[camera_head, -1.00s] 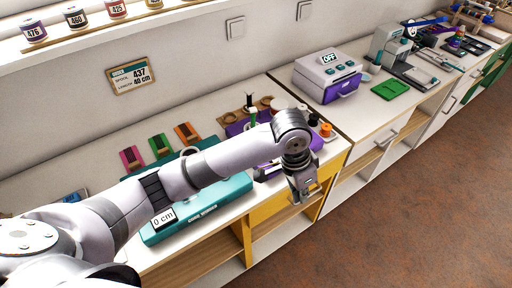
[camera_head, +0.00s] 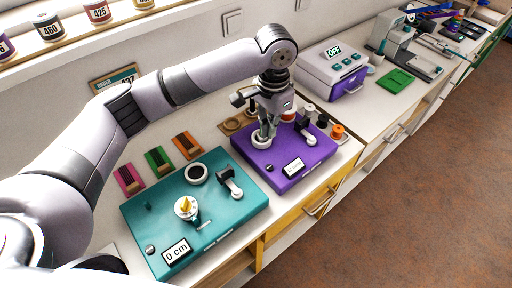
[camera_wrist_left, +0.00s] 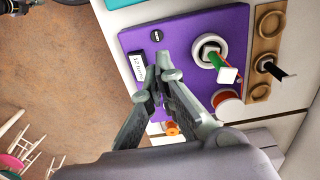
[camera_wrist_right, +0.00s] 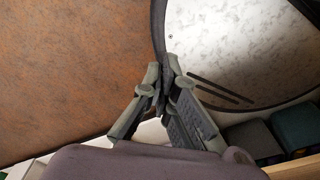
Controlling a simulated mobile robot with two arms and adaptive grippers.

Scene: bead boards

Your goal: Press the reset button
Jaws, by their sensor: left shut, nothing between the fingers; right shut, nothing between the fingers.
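A purple machine (camera_head: 301,152) stands on the white counter, with a small display (camera_head: 293,167) and a small dark round button (camera_head: 270,168). In the left wrist view its button (camera_wrist_left: 156,35) and display (camera_wrist_left: 138,66) are plain to see. A teal machine (camera_head: 222,215) beside it has a "0 cm" display (camera_head: 176,251) and a dark round button (camera_head: 150,249). I cannot read which button is the reset. My left gripper (camera_head: 267,132) is shut and empty above the back part of the purple machine, apart from its button. My right gripper (camera_wrist_right: 161,86) is shut and empty, away from both machines.
A white ring post with a green-topped rod (camera_wrist_left: 222,70) stands on the purple machine near my left fingers. Spools, including an orange one (camera_head: 337,131), stand at its right. A grey box reading "OFF" (camera_head: 325,65) is farther right. Coloured trays (camera_head: 157,160) lie behind the teal machine.

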